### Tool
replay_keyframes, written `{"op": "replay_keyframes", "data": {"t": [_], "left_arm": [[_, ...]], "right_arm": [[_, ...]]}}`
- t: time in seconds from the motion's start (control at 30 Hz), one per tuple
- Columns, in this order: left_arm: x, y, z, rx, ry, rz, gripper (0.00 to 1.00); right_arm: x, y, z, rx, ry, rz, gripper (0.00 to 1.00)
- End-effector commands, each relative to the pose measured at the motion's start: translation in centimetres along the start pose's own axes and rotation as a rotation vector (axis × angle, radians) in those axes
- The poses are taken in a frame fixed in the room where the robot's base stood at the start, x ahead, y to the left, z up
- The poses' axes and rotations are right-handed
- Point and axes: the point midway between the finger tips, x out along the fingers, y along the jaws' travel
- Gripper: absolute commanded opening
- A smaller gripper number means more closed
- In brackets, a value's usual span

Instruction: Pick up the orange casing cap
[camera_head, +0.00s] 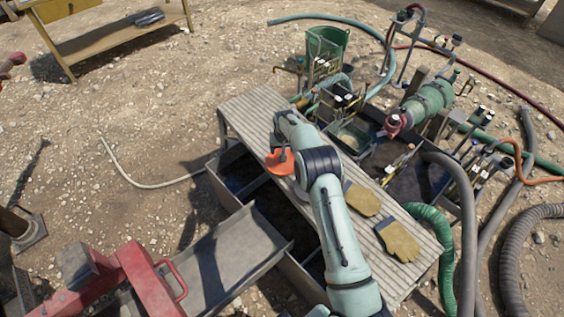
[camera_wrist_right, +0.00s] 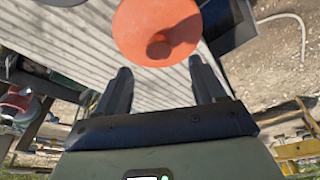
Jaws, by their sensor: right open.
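The orange casing cap (camera_head: 280,163) is a round disc at the left edge of the pale ribbed board (camera_head: 246,107), partly hidden by my right arm in the head view. In the right wrist view the cap (camera_wrist_right: 157,22) shows at the top with a darker knob in its middle, cut off by the frame edge. My right gripper (camera_wrist_right: 160,68) is open, its two dark fingers apart with nothing between them. The cap lies just beyond the fingertips and slightly overlaps the line of the gap. My left gripper is not in view.
Two tan gloves (camera_head: 379,220) lie on the board to the right of my arm. Hoses, a green bucket (camera_head: 327,45) and valves crowd the right side. A grey metal chute (camera_head: 225,262) and a red frame (camera_head: 135,275) stand at lower left. Open gravel lies left.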

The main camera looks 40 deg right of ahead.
Motion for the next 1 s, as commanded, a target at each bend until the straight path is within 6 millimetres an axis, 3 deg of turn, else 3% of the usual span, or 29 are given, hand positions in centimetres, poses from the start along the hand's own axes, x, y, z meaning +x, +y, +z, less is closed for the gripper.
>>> {"op": "replay_keyframes", "data": {"t": [0.4,0.73,0.77,0.97,1.0], "left_arm": [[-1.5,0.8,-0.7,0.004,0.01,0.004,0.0],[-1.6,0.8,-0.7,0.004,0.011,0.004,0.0],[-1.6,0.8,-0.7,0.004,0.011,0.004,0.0],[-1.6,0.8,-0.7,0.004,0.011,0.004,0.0],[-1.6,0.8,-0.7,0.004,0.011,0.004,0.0]], "right_arm": [[4.7,0.0,0.2,0.0,0.0,-0.002,0.7],[5.6,0.1,0.3,0.0,0.001,-0.001,0.7],[5.6,0.1,0.3,0.0,0.001,-0.001,0.66],[5.5,0.0,0.3,0.0,0.001,-0.001,0.01],[5.5,0.0,0.3,0.0,0.001,-0.001,0.0]]}}
